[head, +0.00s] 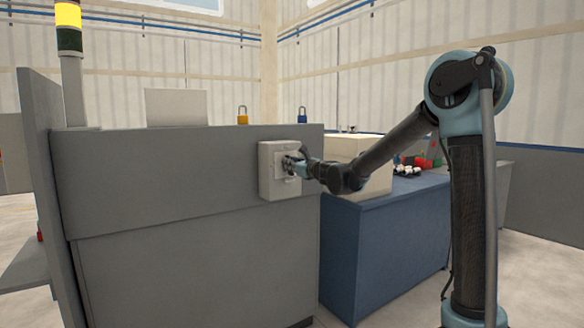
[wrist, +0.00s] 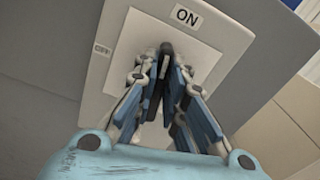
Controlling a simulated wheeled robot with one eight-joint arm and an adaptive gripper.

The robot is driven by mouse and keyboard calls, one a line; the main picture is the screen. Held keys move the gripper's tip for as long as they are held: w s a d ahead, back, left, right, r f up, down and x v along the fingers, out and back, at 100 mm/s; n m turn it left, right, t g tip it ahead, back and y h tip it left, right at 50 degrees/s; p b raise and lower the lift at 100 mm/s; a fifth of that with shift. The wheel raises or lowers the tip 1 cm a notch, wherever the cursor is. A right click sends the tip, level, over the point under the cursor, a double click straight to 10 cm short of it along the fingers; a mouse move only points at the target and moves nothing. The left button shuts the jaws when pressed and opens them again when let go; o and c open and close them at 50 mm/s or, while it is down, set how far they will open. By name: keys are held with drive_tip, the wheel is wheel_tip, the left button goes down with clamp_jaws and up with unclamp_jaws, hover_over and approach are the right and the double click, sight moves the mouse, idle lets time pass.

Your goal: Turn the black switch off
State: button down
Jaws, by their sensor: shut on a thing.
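The black switch (wrist: 166,50) sits on a pale switch box with an "ON" label (wrist: 186,16) above it and an "OFF" label (wrist: 102,48) to its left. In the wrist view the switch points up toward the "ON" label, tilted a little in the picture. My gripper (wrist: 165,72) is shut on the switch, its two blue-padded fingers closing in from both sides. In the head view the switch box (head: 268,182) is on the front of a grey cabinet, and my gripper (head: 292,164) is at its face; the switch itself is mostly hidden there.
The grey cabinet (head: 180,185) carries a yellow padlock (head: 242,115), a blue padlock (head: 302,114) and a signal tower (head: 69,50) lit yellow. A blue workbench (head: 385,235) with a cream box (head: 362,150) stands to the right, close to my arm.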

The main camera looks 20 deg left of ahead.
drive_tip(key=shift+s+a+f+n, duration=0.15)
drive_tip(key=shift+f+n, duration=0.1)
drive_tip(key=shift+n, duration=2.3)
drive_tip(key=shift+s+f+n, duration=0.15)
drive_tip(key=shift+f+n, duration=0.05)
drive_tip(key=shift+n, duration=2.4)
drive_tip(key=shift+s+a+f+n, duration=0.15)
drive_tip(key=shift+f+n, duration=0.1)
drive_tip(key=shift+n, duration=2.3)
drive_tip(key=shift+d, duration=0.1)
drive_tip(key=c, duration=1.7)
unclamp_jaws()
drive_tip(key=shift+f, duration=0.1)
drive_tip(key=shift+o, duration=0.2)
drive_tip(key=v, duration=1.1)
drive_tip(key=shift+s+d, duration=0.25)
drive_tip(key=shift+d, duration=0.05)
